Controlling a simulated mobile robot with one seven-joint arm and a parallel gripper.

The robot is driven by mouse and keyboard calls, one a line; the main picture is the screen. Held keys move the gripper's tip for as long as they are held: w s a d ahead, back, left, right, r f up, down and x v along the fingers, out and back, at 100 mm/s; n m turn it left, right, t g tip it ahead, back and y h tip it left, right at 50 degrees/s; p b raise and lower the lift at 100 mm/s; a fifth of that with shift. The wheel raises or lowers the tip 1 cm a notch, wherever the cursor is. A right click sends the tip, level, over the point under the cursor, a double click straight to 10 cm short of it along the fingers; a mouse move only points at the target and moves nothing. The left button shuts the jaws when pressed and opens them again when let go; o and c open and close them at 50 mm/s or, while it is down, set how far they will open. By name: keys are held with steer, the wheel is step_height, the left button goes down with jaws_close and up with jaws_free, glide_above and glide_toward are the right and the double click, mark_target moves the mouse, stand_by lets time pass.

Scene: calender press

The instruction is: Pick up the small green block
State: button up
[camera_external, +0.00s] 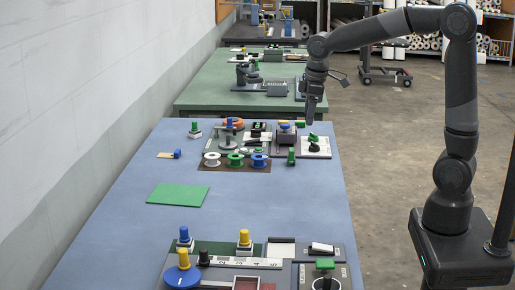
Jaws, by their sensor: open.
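A small green block (291,155) stands upright on the blue table (265,190), just right of the spools. Other small green pieces show nearby: one on a pale base (195,127) and one at the back right (300,124). My gripper (311,118) points down over the table's far right part, above and slightly right of the green block in the picture. It is open, with nothing visible between the fingers, though it is small here. Its height above the table is hard to tell.
White, green and blue spools (234,160) stand left of the block. A white plate with a dark green-topped knob (313,146) lies to its right. A flat green mat (177,195) lies mid-left. Fixtures with knobs (236,263) fill the near end. The middle right is clear.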

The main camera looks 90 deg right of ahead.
steer(key=g+y, duration=0.1)
steer(key=g, duration=0.1)
glide_above(293, 149)
step_height(293, 149, down, 9)
steer(key=f, duration=0.5)
steer(key=shift+s+a+f, duration=0.1)
steer(key=shift+s+a, duration=0.2)
steer(key=shift+a, duration=0.1)
steer(key=shift+w+d+f, duration=0.15)
steer(key=shift+f, duration=1.25)
steer(key=shift+w+d+f, duration=0.15)
steer(key=shift+f, duration=1.2)
steer(key=shift+c, duration=0.2)
steer(key=c, duration=1)
steer(key=shift+r, duration=0.1)
